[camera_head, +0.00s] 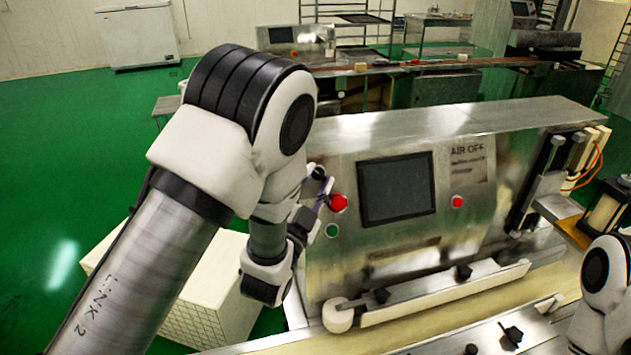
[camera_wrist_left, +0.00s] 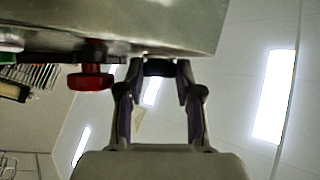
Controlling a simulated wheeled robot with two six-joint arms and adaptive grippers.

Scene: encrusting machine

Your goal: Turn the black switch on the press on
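The press (camera_head: 500,130) has a slanted steel front panel. The black switch (camera_head: 318,173) is at the panel's upper left, above the red button (camera_head: 338,203) and partly hidden by my arm. My left gripper (camera_head: 321,188) is at this left edge of the panel. In the left wrist view the left gripper's fingertips (camera_wrist_left: 160,72) stand either side of the black switch (camera_wrist_left: 159,67), with no clear gap. The red button (camera_wrist_left: 91,80) is left of the fingers there. The switch's setting cannot be read. My right gripper is not in view.
A dark screen (camera_head: 396,189) and a second red button (camera_head: 457,201) sit to the right on the panel. A green button (camera_head: 332,230) is just below the first red one. A conveyor (camera_head: 400,330) runs in front. A white crate (camera_head: 205,300) stands at the lower left.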

